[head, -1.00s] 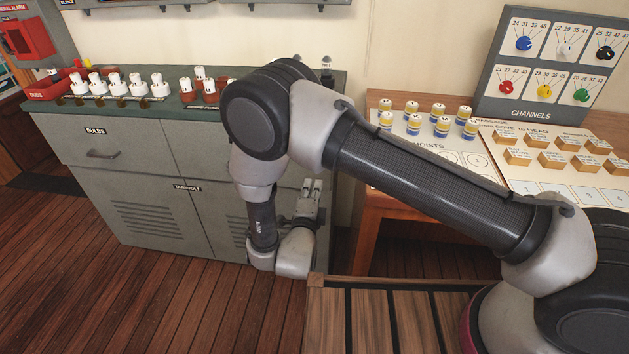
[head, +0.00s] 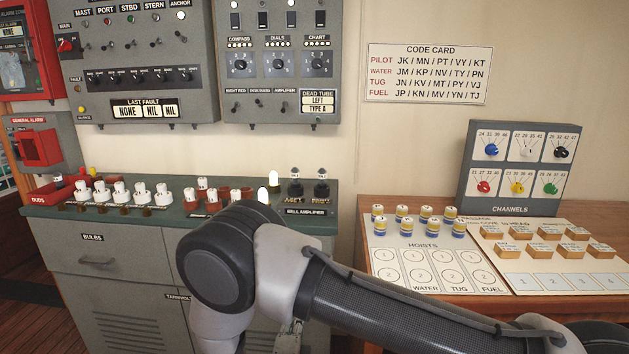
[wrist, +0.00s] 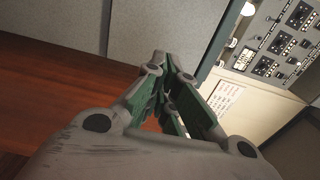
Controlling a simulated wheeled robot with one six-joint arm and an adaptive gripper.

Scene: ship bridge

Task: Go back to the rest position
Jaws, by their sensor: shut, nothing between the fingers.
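My gripper (wrist: 163,92) shows in the wrist view with its fingers drawn together and nothing between them. It is in front of plain grey panels, above a reddish-brown wooden surface. In the head view my arm is folded in front of the cabinet. My gripper is at the bottom edge there, mostly cut off below the elbow.
A grey cabinet (head: 115,262) with bulbs (head: 120,192) on its green top stands behind my arm. A wooden desk (head: 450,321) at right holds hoist pieces (head: 408,229), wooden blocks (head: 545,247) and a channels panel (head: 465,190). Switch panels (head: 137,40) hang on the wall.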

